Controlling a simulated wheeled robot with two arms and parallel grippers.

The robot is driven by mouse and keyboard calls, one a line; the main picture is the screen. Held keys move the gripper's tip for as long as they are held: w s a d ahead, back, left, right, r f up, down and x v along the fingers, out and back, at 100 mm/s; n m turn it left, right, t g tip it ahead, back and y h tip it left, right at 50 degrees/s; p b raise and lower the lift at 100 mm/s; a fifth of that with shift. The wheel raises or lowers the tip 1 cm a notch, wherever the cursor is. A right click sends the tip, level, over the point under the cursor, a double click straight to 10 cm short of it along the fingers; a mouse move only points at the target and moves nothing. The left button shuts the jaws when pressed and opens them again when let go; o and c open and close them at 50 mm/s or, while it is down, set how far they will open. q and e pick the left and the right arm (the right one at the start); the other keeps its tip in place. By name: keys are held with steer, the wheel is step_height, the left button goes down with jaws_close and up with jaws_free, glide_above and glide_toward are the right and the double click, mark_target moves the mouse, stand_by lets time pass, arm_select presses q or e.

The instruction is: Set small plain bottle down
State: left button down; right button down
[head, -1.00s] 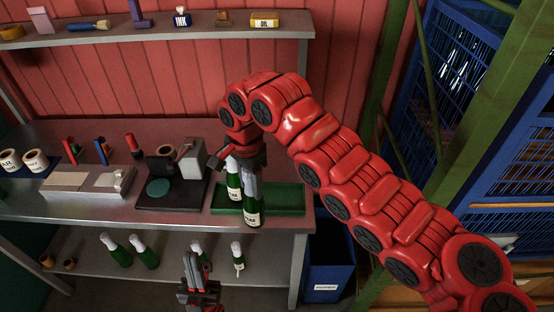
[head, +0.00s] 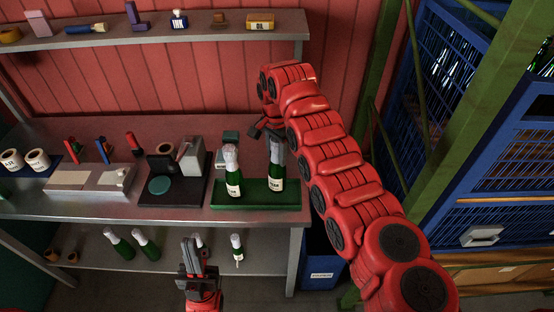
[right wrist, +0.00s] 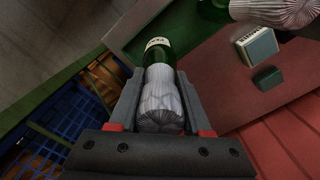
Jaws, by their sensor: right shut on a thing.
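The bottle (head: 277,172) is dark green with a pale label and a silvery-white foil top. My right gripper (head: 275,138) is shut around its upper part. It is upright at the right of the green tray (head: 245,202); I cannot tell whether its base touches the tray. In the right wrist view the foil top (right wrist: 160,100) sits between both fingers. A second foil-topped green bottle (head: 232,180) stands in the tray to its left, apart from it. My left gripper (head: 191,242) is low in front of the bench; its jaw opening is unclear.
A black device with a green disc (head: 158,186) stands left of the tray. A small grey-green box (head: 230,136) is behind the tray. Several bottles (head: 146,244) stand on the lower shelf. A blue bin (head: 321,262) is below right; a green post (head: 384,100) rises at right.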

mark_target(277, 162)
step_height(277, 162, down, 3)
steer(key=p, duration=0.2)
steer(key=shift+p, duration=0.4)
steer(key=shift+f, duration=0.4)
steer(key=shift+c, duration=1.8)
jaws_free()
